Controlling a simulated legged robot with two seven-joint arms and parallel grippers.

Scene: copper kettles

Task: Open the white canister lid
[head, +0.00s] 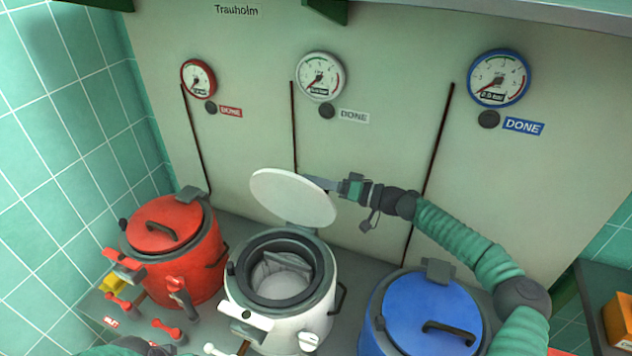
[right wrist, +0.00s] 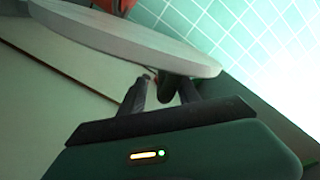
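The white canister (head: 277,312) stands in the middle of the head view, its round mouth uncovered. Its white lid (head: 293,197) is swung up on the hinge at the back and tilted. The lid also fills the upper part of the right wrist view (right wrist: 130,38). My right gripper (head: 318,183) is behind the lid's right edge, its fingertips partly hidden there. In the right wrist view its fingers (right wrist: 165,88) stand apart, with a dark piece, perhaps the lid's handle, between them. My left arm shows only at the bottom left edge; its fingers cannot be made out.
A red canister (head: 190,268) with a closed lid stands left, a blue canister (head: 385,345) with a closed lid right. Three gauges, red-rimmed (head: 198,79), white (head: 320,76) and blue-rimmed (head: 499,78), are on the panel behind. Red clamp handles (head: 168,328) stick out front left.

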